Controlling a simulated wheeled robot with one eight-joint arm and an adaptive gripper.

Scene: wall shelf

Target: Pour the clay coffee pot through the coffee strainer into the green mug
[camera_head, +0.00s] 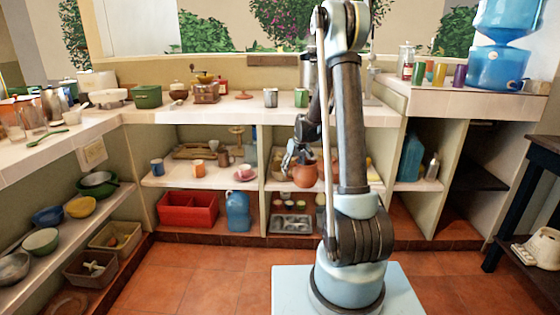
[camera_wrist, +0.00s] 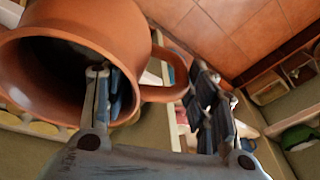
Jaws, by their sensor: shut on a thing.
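The clay coffee pot (camera_head: 306,176) is a round brown pot, seen in front of the middle shelf, partly beside my arm. In the wrist view the pot (camera_wrist: 125,28) fills the upper left, tilted in that picture, its dark mouth facing the camera. My gripper (camera_wrist: 155,88) is shut on it: one finger reaches into the mouth, the other lies outside, beyond the loop handle. My gripper (camera_head: 291,155) is small in the head view. A green mug (camera_head: 301,98) stands on the upper counter, just left of my arm. I cannot make out the coffee strainer for certain.
A grey cup (camera_head: 270,98) stands left of the green mug on the counter. A coffee grinder (camera_head: 206,92) and green pot (camera_head: 147,96) are further left. Coloured cups and a blue water jug (camera_head: 492,68) are at the right. Shelf dividers flank the middle bay.

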